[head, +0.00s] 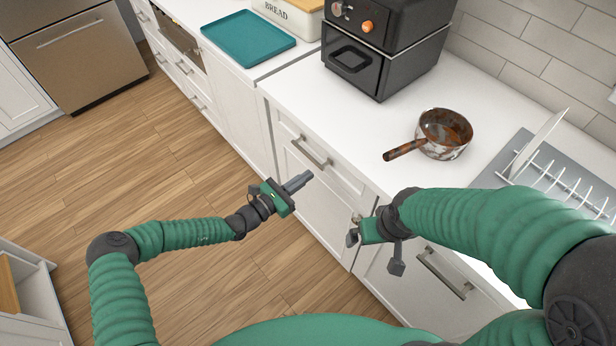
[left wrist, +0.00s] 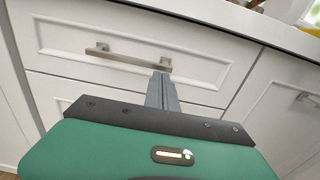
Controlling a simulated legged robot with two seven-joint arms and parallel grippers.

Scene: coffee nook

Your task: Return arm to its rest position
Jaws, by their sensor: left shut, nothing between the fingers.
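My left arm comes in from the left in the head view, green and dark grey. Its gripper (head: 298,183) is shut and empty, in front of the white drawer fronts and over the floor. In the left wrist view its closed fingers (left wrist: 162,92) point at a drawer front just below a metal handle (left wrist: 128,57); I cannot tell whether they touch it. My right arm (head: 480,225) reaches in from the right over the counter edge. Its gripper (head: 354,234) hangs in front of the cabinets, seen at an angle that hides whether its fingers are apart.
The white counter (head: 300,85) runs along the right. On it are a rusty-looking saucepan (head: 443,134), a black oven-like appliance (head: 380,50), a grey dish rack (head: 560,180), a teal tray (head: 247,38) and a bread box (head: 288,18). The wooden floor (head: 130,170) at left is clear.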

